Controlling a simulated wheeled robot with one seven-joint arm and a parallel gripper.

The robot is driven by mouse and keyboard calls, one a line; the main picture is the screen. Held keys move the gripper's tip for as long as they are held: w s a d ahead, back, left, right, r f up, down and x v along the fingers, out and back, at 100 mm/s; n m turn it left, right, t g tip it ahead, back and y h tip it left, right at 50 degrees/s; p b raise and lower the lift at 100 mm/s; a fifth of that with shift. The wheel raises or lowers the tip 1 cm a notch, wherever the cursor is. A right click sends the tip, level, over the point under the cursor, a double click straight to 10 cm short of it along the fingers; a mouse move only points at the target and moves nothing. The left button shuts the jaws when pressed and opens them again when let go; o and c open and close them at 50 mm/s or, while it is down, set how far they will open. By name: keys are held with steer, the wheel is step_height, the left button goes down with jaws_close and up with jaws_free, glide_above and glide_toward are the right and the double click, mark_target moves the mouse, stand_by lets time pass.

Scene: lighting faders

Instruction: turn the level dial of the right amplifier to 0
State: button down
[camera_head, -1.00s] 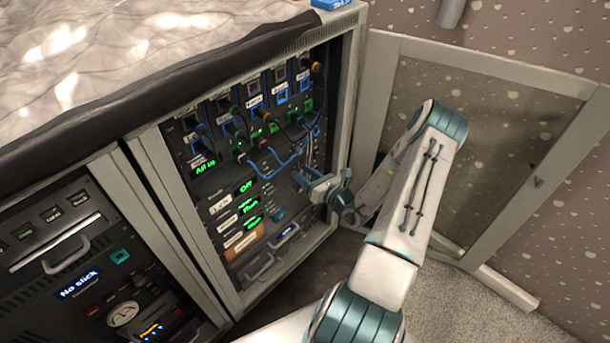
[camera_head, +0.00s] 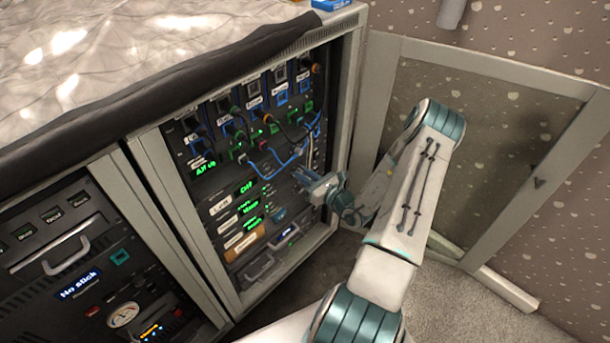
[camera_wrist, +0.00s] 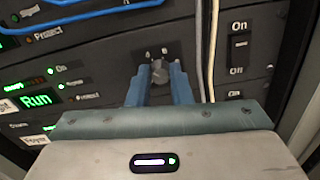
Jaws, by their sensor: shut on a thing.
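In the wrist view, a small grey round dial (camera_wrist: 160,72) sits on a dark plate of the rack panel. My gripper (camera_wrist: 159,80) has its two blue fingers on either side of the dial, shut on it. Small marks show above the dial, but I cannot read its setting. In the head view, my gripper (camera_head: 309,180) reaches the right part of the open rack (camera_head: 228,190), and the dial is hidden there.
Two cables (camera_wrist: 206,50) hang just right of the dial. An On/Off switch (camera_wrist: 239,45) is further right. Blue cables (camera_head: 280,160) loop across the rack above my gripper. The open glass door (camera_head: 490,140) stands right of my arm.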

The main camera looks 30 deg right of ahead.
steer(key=n+b, duration=0.3)
steer(key=n, duration=0.3)
steer(key=n+b, duration=0.3)
steer(key=n, duration=0.4)
steer(key=n+b, duration=0.3)
steer(key=n, duration=0.3)
steer(key=shift+a+f, duration=0.1)
steer(key=shift+f, duration=0.15)
steer(key=shift+s+r+n+b, duration=0.1)
steer(key=shift+n+b, duration=0.25)
steer(key=shift+n, duration=0.05)
steer(key=c, duration=1.3)
jaws_free()
steer(key=p+v, duration=0.2)
steer(key=v, duration=1.2)
steer(key=shift+r, duration=0.1)
